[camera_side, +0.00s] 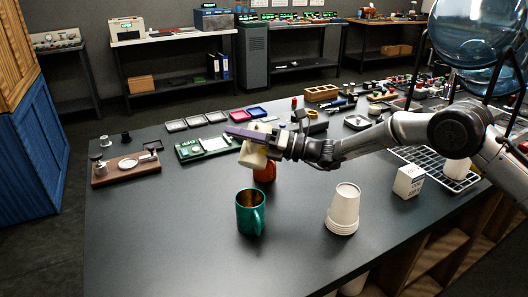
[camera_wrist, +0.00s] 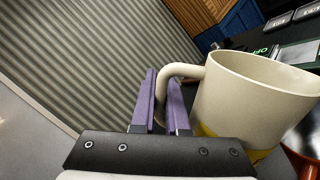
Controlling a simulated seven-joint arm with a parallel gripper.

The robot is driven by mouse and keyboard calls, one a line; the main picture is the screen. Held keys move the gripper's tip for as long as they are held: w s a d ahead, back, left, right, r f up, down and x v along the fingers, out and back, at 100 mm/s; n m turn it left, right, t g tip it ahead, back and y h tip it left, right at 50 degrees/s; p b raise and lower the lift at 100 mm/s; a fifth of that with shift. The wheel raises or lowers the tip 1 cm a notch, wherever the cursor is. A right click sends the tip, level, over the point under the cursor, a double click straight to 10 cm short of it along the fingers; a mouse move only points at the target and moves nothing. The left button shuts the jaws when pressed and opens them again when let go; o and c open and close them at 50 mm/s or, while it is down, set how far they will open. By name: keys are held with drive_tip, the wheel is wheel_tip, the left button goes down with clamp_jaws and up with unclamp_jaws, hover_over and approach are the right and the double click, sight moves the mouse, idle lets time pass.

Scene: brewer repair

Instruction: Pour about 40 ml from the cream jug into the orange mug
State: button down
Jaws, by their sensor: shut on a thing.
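The cream jug (camera_side: 254,152) is in the air in the side view, tilted, directly above the orange mug (camera_side: 265,173). The jug hides much of the orange mug. In the wrist view the cream jug (camera_wrist: 255,95) fills the right side, with a yellow area low on its wall. My gripper (camera_wrist: 160,85) has its purple fingers shut on the jug's handle. A piece of the orange mug (camera_wrist: 304,163) shows at the lower right corner there. I cannot see any liquid or a stream. The gripper (camera_side: 247,134) also shows in the side view.
A teal mug (camera_side: 250,213) stands in front of the orange mug. A stack of paper cups (camera_side: 343,210) and a white box (camera_side: 408,181) stand to the right. The table's front left is clear.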

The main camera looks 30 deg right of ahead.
sight(252, 125)
drive_tip(key=shift+w+d+r+m, duration=0.1)
drive_tip(key=shift+w+d+m, duration=0.15)
drive_tip(key=shift+m, duration=0.45)
drive_tip(key=shift+w+d+r+m+t, duration=0.15)
drive_tip(key=shift+r+m+t, duration=0.05)
drive_tip(key=shift+r+m, duration=0.25)
drive_tip(key=shift+w+d+r+m+t, duration=0.2)
drive_tip(key=shift+r+m, duration=0.1)
drive_tip(key=shift+m, duration=0.15)
drive_tip(key=shift+w+d+m, duration=0.4)
drive_tip(key=shift+d+m, duration=0.05)
drive_tip(key=shift+m, duration=0.55)
drive_tip(key=shift+s+a, duration=0.7)
drive_tip(key=shift+a, duration=0.05)
drive_tip(key=shift+w+d+r+m+t+h, duration=0.1)
drive_tip(key=shift+d+r+m+t+h, duration=0.1)
drive_tip(key=shift+m, duration=0.35)
drive_tip(key=shift+w+d+r+m+t+h, duration=0.1)
drive_tip(key=shift+r+m+t+h, duration=0.1)
drive_tip(key=shift+m, duration=0.35)
idle(0.4)
